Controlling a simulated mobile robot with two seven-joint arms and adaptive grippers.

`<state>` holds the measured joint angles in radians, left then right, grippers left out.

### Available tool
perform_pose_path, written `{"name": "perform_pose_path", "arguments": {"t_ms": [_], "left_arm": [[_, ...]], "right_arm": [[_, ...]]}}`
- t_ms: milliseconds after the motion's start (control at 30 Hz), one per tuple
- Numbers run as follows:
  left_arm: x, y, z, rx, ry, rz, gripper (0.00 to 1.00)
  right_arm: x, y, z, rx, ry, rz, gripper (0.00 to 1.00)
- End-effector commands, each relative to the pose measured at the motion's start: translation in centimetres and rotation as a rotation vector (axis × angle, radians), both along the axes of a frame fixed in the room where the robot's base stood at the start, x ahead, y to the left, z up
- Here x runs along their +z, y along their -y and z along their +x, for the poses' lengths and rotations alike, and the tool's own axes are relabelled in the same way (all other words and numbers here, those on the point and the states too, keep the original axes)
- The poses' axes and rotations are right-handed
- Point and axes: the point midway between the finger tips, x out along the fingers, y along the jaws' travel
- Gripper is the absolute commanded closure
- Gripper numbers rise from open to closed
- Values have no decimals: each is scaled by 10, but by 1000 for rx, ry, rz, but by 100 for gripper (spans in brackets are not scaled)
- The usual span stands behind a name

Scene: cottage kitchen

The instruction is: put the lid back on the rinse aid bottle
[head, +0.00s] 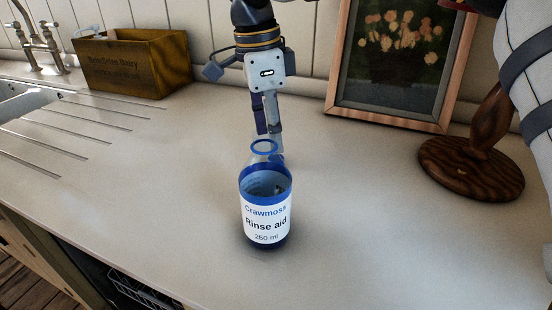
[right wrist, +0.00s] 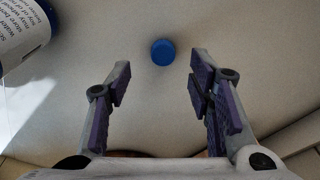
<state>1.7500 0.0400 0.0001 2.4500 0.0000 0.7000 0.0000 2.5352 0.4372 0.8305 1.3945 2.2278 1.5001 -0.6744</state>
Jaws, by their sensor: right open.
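The rinse aid bottle (head: 266,222) stands upright on the counter, with a white label and an uncapped neck ringed in blue. Part of it shows at the upper left of the right wrist view (right wrist: 22,35). The blue lid (right wrist: 163,52) rests on the counter, apart from the bottle, just beyond my fingertips. In the head view only a bit of blue shows behind the bottle's neck, perhaps the lid. My right gripper (head: 269,142) points down behind the bottle. In its wrist view the gripper (right wrist: 160,75) is open and empty. My left gripper is not in view.
A wooden crate (head: 135,62) stands at the back left beside the tap (head: 45,45) and sink (head: 20,100). A framed flower picture (head: 345,112) leans at the back. A dark wooden stand (head: 470,172) is at the right. The counter around the bottle is clear.

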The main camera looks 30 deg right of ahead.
Motion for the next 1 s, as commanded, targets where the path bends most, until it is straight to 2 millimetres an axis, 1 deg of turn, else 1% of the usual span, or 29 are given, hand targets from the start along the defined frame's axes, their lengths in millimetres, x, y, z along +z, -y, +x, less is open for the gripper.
{"name": "perform_pose_path", "arguments": {"t_ms": [200,300,400,667,700,867,1000], "left_arm": [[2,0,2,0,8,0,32],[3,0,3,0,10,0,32],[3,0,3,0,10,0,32],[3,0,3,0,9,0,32],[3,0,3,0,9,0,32],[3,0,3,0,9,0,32],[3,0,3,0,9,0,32]], "right_arm": [[-35,6,2,1,-4,-1,52],[-45,7,2,0,0,-1,52],[-48,7,1,0,-1,-1,52],[-48,7,2,0,-1,-1,52],[-48,7,2,0,-1,-1,59],[-48,7,2,0,-1,-1,84],[-48,7,2,0,-1,-1,85]]}}
